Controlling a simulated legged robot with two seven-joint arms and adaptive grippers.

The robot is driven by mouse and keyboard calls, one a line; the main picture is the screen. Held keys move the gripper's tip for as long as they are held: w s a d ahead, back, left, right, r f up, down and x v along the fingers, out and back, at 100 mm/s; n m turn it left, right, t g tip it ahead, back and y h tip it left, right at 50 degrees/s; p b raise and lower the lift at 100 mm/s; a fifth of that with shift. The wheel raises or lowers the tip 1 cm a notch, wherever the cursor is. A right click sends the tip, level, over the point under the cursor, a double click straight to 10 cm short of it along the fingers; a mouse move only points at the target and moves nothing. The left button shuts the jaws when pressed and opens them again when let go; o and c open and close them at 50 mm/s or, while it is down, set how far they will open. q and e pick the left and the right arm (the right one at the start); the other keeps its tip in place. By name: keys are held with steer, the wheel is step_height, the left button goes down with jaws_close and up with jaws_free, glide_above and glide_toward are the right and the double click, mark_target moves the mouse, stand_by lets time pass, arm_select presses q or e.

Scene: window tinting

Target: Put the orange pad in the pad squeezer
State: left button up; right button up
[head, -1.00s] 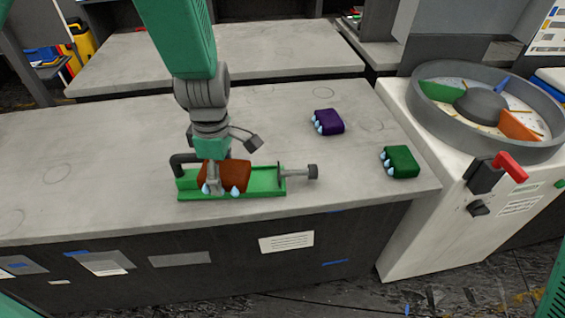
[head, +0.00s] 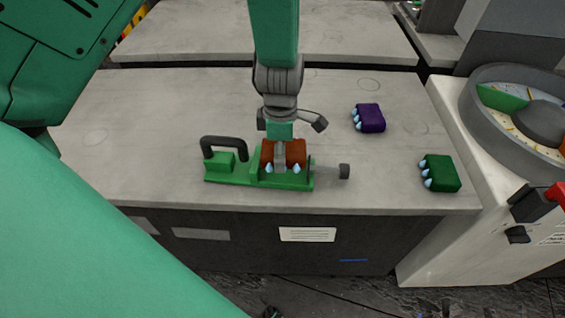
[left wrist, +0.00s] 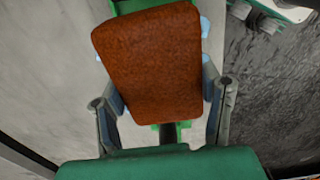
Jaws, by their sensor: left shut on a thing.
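The orange pad (head: 296,152), a rust-coloured block with light blue drops, is at the right part of the green pad squeezer (head: 232,176) in the head view. My left gripper (head: 280,157) reaches down from above and is shut on the pad. The squeezer has a dark handle (head: 225,142) at its left and a grey rod with a dark knob (head: 344,171) at its right. Whether the pad rests on the squeezer or is held just above it, I cannot tell. In the left wrist view the pad (left wrist: 150,65) lies between the fingers, hiding most of the squeezer. My right gripper is not in view.
A purple pad (head: 369,118) and a green pad (head: 440,173) lie on the grey table (head: 130,150) to the right. A white machine with a round, sectioned top (head: 525,110) stands beyond the table's right edge. The table left of the squeezer is clear.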

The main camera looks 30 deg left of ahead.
arm_select(q)
steer(key=shift+f, duration=2.05)
steer(key=shift+f, duration=0.1)
steer(key=o, duration=1.3)
step_height(320, 180, up, 12)
steer(key=shift+r+p, duration=0.15)
steer(key=shift+p, duration=0.3)
